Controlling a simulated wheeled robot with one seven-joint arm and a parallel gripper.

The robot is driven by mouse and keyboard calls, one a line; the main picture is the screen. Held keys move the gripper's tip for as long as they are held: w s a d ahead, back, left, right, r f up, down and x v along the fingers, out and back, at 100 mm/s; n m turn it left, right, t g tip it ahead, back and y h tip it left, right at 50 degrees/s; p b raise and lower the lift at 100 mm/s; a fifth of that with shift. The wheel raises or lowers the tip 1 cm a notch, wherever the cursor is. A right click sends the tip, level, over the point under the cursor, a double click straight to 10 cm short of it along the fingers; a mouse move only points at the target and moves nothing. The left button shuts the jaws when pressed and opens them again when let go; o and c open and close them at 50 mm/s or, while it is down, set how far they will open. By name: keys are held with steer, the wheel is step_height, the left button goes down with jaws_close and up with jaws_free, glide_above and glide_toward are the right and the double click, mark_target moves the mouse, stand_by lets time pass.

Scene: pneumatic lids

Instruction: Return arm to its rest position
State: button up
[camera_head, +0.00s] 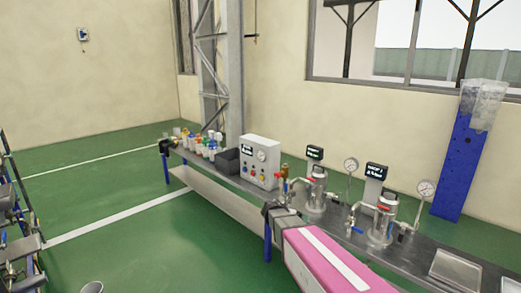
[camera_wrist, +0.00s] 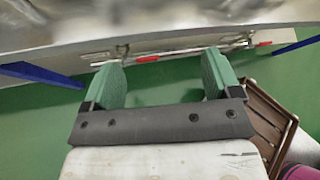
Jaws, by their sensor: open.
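My gripper (camera_wrist: 160,62) shows in the wrist view with its two green fingers spread wide. Nothing is between them. Beyond the fingertips are the bench's grey metal edge, blue legs and green floor. In the head view a pink link with a white stripe, which looks like my arm, reaches from the bottom edge to the front of the long metal bench (camera_head: 228,183). I cannot make out the fingers there. Two metal vessels, one at left (camera_head: 316,193) and one at right (camera_head: 381,222), stand upright on the bench, with gauges and small displays beside them.
On the bench, a white control box (camera_head: 261,162) stands beside a dark bin (camera_head: 227,161) and several small bottles. A metal tray (camera_head: 455,271) lies at the right end. A tall blue stand (camera_head: 458,168) is behind. A brown slatted object (camera_wrist: 262,120) is right of the gripper.

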steer(key=s+d+f+m+g+y, duration=0.1)
steer(key=s+m+g+y, duration=0.4)
steer(key=s+m, duration=1.7)
steer(key=f+m+y, duration=0.1)
steer(key=m+y, duration=0.4)
steer(key=shift+d+m+g, duration=0.25)
steer(key=shift+m+g, duration=0.05)
steer(key=shift+m, duration=0.1)
steer(key=shift+s, duration=0.1)
